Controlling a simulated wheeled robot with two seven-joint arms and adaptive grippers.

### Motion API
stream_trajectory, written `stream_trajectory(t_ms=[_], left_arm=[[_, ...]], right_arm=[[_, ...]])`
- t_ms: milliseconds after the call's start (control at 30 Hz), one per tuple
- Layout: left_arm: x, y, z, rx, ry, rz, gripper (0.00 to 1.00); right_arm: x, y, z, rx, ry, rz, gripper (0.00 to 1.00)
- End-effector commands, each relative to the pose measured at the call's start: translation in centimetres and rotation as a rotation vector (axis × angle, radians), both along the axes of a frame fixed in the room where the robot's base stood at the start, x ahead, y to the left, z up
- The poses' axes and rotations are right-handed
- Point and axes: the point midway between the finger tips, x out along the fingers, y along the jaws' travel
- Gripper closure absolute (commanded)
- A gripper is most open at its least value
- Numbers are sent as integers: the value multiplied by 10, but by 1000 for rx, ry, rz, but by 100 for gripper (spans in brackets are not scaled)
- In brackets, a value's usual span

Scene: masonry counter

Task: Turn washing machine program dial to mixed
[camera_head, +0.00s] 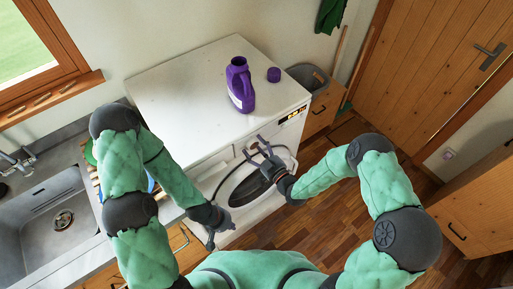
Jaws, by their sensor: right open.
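The white washing machine (165,90) stands against the wall, its round door (226,190) facing me. A small dark display with lit marks (291,117) sits at the right of its front panel. The program dial seems to be on the panel by my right gripper's fingertips, but it is too small and too covered to read its setting. My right gripper (259,150) is open, its spread fingers at the panel above the door; I cannot tell whether they touch it. My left gripper (221,237) hangs low in front of the door's left side, its fingers apart and empty.
A purple detergent bottle (240,86) and its purple cap (274,74) stand on the machine. A sink counter (45,200) is at the left. A grey bin (309,78) and a wooden cabinet are at the right. The wooden floor (290,235) in front is clear.

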Motion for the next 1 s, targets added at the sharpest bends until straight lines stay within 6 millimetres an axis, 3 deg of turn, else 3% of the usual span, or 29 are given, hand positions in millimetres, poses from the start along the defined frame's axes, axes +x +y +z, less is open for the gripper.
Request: stream_trajectory(t_ms=[133, 333, 667, 1000], left_arm=[[0, 0, 0, 0, 0, 0, 100], [0, 0, 0, 0, 0, 0, 100], [0, 0, -2, 0, 0, 0, 100], [0, 0, -12, 0, 0, 0, 100]], right_arm=[[0, 0, 0, 0, 0, 0, 27], [0, 0, 0, -1, -1, 0, 83], [0, 0, 0, 16, 13, 0, 84], [1, 0, -1, 167, 121, 1, 84]])
